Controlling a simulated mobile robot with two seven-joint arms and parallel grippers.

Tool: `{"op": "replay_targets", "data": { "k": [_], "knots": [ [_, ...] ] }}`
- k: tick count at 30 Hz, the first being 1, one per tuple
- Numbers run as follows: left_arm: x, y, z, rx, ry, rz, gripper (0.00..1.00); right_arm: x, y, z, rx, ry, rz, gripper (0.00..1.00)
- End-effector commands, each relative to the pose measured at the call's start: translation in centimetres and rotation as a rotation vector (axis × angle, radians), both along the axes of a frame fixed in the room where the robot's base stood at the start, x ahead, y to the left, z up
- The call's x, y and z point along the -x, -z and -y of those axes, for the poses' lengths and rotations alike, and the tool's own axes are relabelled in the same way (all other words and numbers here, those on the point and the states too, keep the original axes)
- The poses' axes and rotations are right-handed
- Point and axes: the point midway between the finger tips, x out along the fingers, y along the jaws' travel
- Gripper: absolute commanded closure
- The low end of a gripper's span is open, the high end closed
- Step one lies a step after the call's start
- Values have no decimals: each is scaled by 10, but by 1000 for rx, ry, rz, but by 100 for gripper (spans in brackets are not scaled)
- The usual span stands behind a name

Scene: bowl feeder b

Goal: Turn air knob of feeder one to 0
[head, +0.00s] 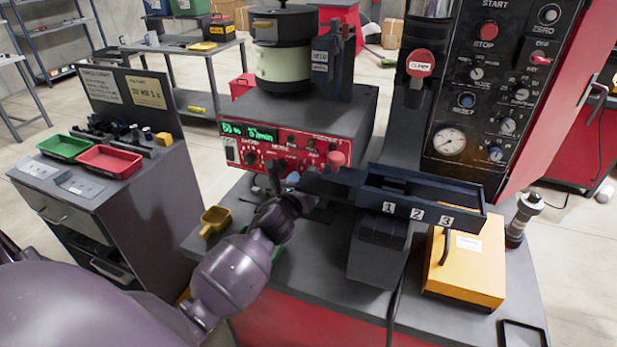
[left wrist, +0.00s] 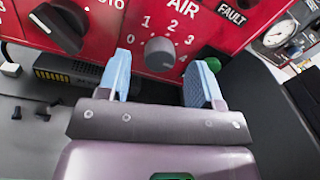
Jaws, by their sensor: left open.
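The feeder's red control panel (head: 262,148) faces me in the head view, below the bowl, with a lit green display. In the left wrist view the grey round air knob (left wrist: 160,53) sits on the red panel under the word AIR, inside a printed scale from 0 to 4. I cannot tell which number it points to. My left gripper (left wrist: 163,66) is open, its two blue fingers on either side of the knob in the picture. I cannot tell whether they touch it. In the head view this gripper (head: 288,187) is close to the panel, partly hidden by my wrist.
A black knob (left wrist: 60,26) is to the left on the panel, and a green button (left wrist: 211,54) is by the right finger. A dark tray marked 1 2 3 (head: 420,208) stands right of my arm. A yellow scoop (head: 214,221) lies on the table.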

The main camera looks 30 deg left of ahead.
Motion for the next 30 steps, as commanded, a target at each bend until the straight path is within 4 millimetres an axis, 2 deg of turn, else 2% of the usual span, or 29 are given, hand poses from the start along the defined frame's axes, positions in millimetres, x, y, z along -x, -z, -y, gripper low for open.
{"op": "replay_targets", "data": {
  "k": [6,16,25,26,30],
  "knots": [
    [-16,0,-3,1,0,0,40,-1,0,0,1,-1,1,30],
    [-18,0,-3,1,0,0,40,6,3,1,1,3,-10,30],
    [-18,0,-3,1,0,0,86,9,4,2,1,4,-15,30],
    [-18,0,-3,1,0,0,90,8,4,2,1,4,-14,30],
    [-18,0,-3,6,0,1,90,6,3,1,1,3,-11,30]
  ]
}}
